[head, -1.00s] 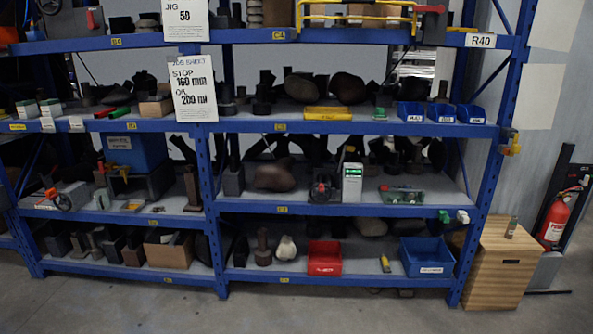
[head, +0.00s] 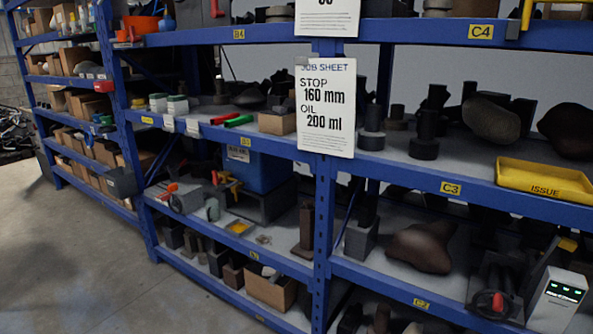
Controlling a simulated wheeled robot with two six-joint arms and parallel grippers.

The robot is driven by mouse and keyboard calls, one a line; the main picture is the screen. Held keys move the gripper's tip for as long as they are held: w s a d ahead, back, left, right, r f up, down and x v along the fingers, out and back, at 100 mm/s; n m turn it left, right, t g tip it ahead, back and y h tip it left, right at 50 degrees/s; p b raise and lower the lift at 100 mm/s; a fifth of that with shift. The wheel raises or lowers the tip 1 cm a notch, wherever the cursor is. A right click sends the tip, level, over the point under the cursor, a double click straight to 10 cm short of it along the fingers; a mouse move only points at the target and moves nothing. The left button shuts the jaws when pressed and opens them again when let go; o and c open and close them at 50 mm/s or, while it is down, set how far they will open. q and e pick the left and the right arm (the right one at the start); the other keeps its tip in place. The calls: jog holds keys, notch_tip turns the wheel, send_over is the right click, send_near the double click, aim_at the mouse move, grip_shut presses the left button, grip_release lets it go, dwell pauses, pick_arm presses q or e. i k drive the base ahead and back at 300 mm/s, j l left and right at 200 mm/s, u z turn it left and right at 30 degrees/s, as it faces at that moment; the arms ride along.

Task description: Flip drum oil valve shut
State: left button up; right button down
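A blue drum-like container (head: 268,172) with a small label sits on a dark stand (head: 262,206) on the middle shelf of the left bay. A small grey vessel (head: 212,209) stands below and left of the fitting. Neither of my grippers is in view.
A job sheet (head: 325,108) reading "STOP 160 mm, OIL 200 ml" hangs on the blue rack post. A red-handled device (head: 186,199) is left of the grey vessel. A yellow ISSUE tray (head: 545,181) is at right. The floor (head: 90,255) at left is clear.

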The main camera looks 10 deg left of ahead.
aim_at(216, 180)
jog(key=i+j+u, duration=0.25)
jog(key=i+u, duration=0.95)
jog(key=i+l+u, duration=0.2)
jog(key=i+u, duration=0.2)
jog(key=i+j+z, duration=0.8)
jog(key=i, duration=0.2)
jog(key=i+j+z, duration=0.7)
jog(key=j, duration=0.15)
jog(key=j+z, duration=0.35)
jog(key=i+j+z, duration=0.15)
jog(key=j+z, duration=0.15)
jog(key=j, duration=0.35)
jog(key=j+z, duration=0.35)
jog(key=j, duration=0.2)
